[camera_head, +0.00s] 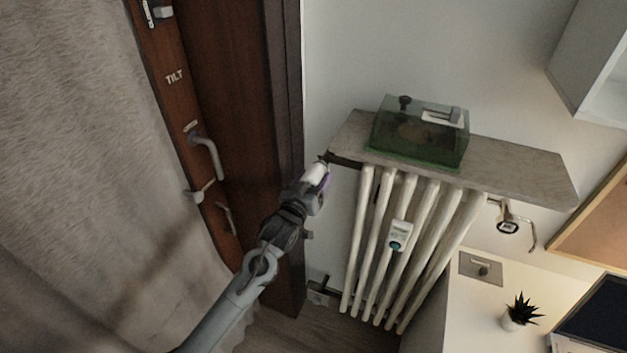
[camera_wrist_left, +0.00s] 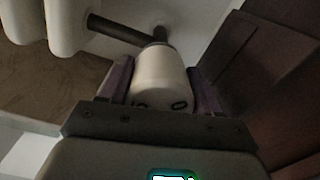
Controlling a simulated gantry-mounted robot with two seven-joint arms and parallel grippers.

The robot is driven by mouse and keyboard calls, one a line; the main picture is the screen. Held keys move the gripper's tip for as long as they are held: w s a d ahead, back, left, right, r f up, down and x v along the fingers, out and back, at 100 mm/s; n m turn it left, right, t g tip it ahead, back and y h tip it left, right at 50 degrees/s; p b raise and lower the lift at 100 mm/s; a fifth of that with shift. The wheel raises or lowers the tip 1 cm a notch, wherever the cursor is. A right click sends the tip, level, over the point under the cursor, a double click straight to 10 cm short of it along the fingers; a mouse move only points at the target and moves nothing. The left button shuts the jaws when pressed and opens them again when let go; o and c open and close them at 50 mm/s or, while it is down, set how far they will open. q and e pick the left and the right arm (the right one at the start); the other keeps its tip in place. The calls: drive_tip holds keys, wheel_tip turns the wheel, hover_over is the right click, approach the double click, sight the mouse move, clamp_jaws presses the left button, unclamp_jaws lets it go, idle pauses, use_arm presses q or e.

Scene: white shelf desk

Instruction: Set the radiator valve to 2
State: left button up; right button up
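The radiator valve is a white, rounded knob (camera_wrist_left: 161,78) on a dark pipe in the left wrist view. It lies between the two purple-edged fingers of my left gripper (camera_wrist_left: 162,88), which sit close against its sides. Dark marks show on the knob's near rim, one like a 0; the full scale and the set number cannot be read. In the head view my left gripper (camera_head: 321,176) is at the upper left corner of the radiator (camera_head: 398,240), and the white valve (camera_head: 316,170) is partly hidden by it. My right gripper is not in view.
A stone shelf (camera_head: 525,170) above the radiator carries a green glass tank (camera_head: 415,135). A small white device (camera_head: 399,236) hangs on the radiator's ribs. A dark wooden door frame (camera_head: 285,120) stands close left of my gripper. A desk with a plant (camera_head: 519,312) is at the lower right.

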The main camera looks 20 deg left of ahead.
use_arm(q)
drive_tip(key=shift+c, duration=1.2)
drive_tip(key=m+p, duration=0.3)
drive_tip(key=shift+r, duration=0.2)
drive_tip(key=m+p, duration=0.2)
drive_tip(key=m, duration=0.1)
drive_tip(key=shift+a, duration=0.1)
drive_tip(key=shift+f+m+p, duration=0.15)
drive_tip(key=shift+m+p, duration=0.7)
drive_tip(key=shift+m, duration=0.45)
drive_tip(key=shift+f, duration=0.1)
